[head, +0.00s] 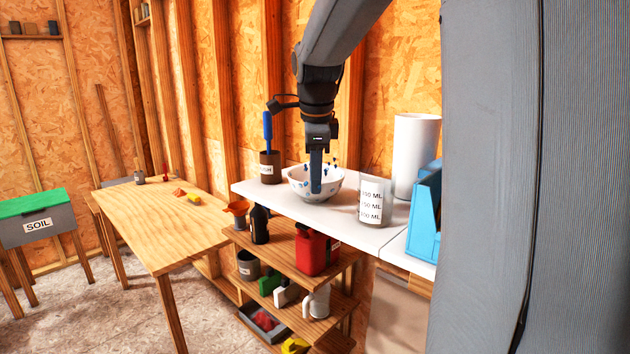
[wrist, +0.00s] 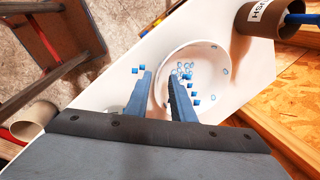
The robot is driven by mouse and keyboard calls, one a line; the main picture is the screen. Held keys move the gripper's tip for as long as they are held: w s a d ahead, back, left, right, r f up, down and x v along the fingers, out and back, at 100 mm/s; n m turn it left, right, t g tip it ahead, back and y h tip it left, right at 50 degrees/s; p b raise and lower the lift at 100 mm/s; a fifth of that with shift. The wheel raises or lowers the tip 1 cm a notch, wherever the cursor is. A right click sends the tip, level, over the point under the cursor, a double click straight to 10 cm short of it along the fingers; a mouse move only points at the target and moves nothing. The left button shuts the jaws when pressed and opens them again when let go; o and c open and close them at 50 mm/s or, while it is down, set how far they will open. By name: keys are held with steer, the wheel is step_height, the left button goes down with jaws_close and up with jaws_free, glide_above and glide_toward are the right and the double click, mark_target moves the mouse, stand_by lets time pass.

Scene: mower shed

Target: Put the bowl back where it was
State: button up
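The bowl (head: 299,186) is white with small blue marks or bits. It stands upright on the white counter (head: 262,192), and I see into it in the wrist view (wrist: 208,60). My gripper (head: 316,190) points down at the bowl's near side. In the wrist view its two blue fingers (wrist: 160,76) are apart, one outside the bowl's rim and one over its inside. I cannot tell whether either finger touches the wall. Small blue cubes show inside the bowl, and a few show outside its rim.
A brown pot (head: 270,174) with a blue-handled tool stands left of the bowl. A clear measuring cup (head: 373,203), a white roll (head: 414,155) and a blue bin (head: 424,220) stand to the right. Lower shelves hold a red can (head: 312,250). A wooden table (head: 160,220) is at left.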

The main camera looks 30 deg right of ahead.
steer(key=b+v, duration=0.3)
steer(key=v, duration=0.8)
steer(key=s+a+f+n, duration=0.1)
steer(key=a+f+n, duration=0.3)
steer(key=f, duration=0.5)
steer(key=s+a+f+n, duration=0.1)
steer(key=a+f+n, duration=0.1)
steer(key=f+n, duration=0.55)
steer(key=s+a+f+n, duration=0.3)
steer(key=s+f+n, duration=0.2)
steer(key=f, duration=0.4)
steer(key=s+a+f+n+g+y, duration=0.1)
steer(key=s+a+f+n, duration=0.2)
steer(key=s+f+n, duration=0.3)
step_height(320, 180, down, 4)
steer(key=shift+s+a, duration=0.3)
steer(key=shift+s, duration=0.25)
steer(key=shift+f+n, duration=0.1)
steer(key=shift+n, duration=0.15)
